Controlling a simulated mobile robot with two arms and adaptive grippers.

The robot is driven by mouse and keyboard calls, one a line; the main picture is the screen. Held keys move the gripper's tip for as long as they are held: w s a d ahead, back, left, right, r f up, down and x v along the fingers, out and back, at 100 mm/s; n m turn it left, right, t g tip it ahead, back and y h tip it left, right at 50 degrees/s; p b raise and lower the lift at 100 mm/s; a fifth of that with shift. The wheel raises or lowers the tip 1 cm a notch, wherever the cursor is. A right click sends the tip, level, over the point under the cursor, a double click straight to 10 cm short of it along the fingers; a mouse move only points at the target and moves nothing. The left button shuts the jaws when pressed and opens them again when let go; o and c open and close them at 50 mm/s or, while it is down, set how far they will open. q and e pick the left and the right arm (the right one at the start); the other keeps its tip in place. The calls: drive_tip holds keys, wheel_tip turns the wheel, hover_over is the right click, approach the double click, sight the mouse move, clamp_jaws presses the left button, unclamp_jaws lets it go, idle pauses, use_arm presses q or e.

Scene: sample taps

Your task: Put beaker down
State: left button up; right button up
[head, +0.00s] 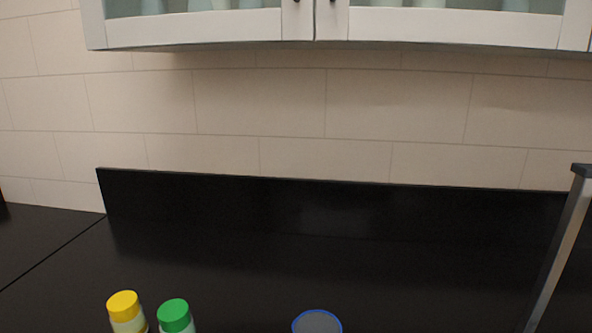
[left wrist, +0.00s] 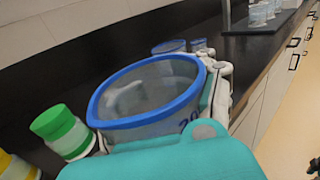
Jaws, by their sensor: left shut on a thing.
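In the left wrist view, a clear beaker (left wrist: 150,104) with a blue rim and dark markings stands between the pale fingers of my left gripper (left wrist: 163,108). The gripper is shut on it, and the rim looks roughly level. The beaker's base is hidden, so I cannot tell whether it touches the counter. In the head view, a blue-rimmed round top (head: 317,322) shows at the bottom edge; I cannot tell whether it is the held beaker. My right gripper is in neither view.
A green-capped bottle (head: 176,315) and a yellow-capped bottle (head: 124,305) stand at the lower left. More blue-rimmed vessels (left wrist: 168,47) stand beyond the held beaker. The black counter (head: 300,265) is clear towards its back ledge. A grey bar (head: 560,250) rises at right.

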use_arm(q)
drive_tip(key=w+a+f+n+t+y, duration=0.2)
drive_tip(key=a+n+t+y, duration=0.3)
drive_tip(key=n+y, duration=0.4)
drive_tip(key=shift+w+a+t+y, duration=0.4)
drive_tip(key=shift+w+y, duration=0.35)
drive_tip(key=shift+y, duration=1.35)
